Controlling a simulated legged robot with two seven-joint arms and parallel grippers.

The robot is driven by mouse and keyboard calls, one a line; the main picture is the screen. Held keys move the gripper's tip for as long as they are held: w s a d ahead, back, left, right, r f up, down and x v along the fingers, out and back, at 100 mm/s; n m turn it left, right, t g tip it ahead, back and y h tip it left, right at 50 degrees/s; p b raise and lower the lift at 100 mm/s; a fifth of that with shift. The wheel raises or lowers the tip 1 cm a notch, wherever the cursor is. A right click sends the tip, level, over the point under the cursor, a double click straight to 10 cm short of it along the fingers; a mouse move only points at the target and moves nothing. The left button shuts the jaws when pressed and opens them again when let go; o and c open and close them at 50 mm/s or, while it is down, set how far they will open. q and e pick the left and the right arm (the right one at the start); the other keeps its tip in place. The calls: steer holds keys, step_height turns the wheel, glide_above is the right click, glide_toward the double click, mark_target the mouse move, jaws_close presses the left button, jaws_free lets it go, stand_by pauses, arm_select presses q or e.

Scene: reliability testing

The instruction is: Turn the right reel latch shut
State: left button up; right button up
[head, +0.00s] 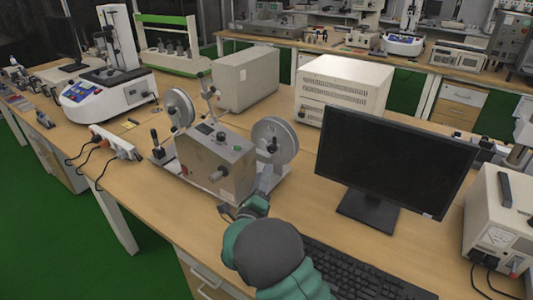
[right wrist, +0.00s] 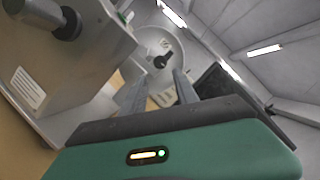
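The reel machine's metal box (head: 215,163) stands on the bench with a grey reel on each side. The right reel (head: 275,137) has a small dark latch (head: 271,146) at its hub. In the right wrist view the latch (right wrist: 163,60) shows ahead, beyond the fingertips, against the pale reel (right wrist: 150,42). My right gripper (head: 240,209) is in front of the machine, below the right reel. In the right wrist view its two fingers (right wrist: 158,82) are apart with nothing between them. It does not touch the latch. My left gripper is out of view.
A black monitor (head: 394,155) and a keyboard (head: 360,272) are right of my arm. The left reel (head: 180,108) and a power strip (head: 117,142) are left. A white cabinet (head: 344,86) and a grey box (head: 246,78) stand behind.

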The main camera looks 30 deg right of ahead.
mark_target(270, 151)
steer(key=x, duration=0.9)
steer(key=shift+w+a, duration=0.1)
steer(key=shift+w+d, duration=0.3)
steer(key=shift+d, duration=0.1)
steer(key=shift+a+r, duration=0.1)
steer(key=shift+c, duration=1.2)
jaws_close()
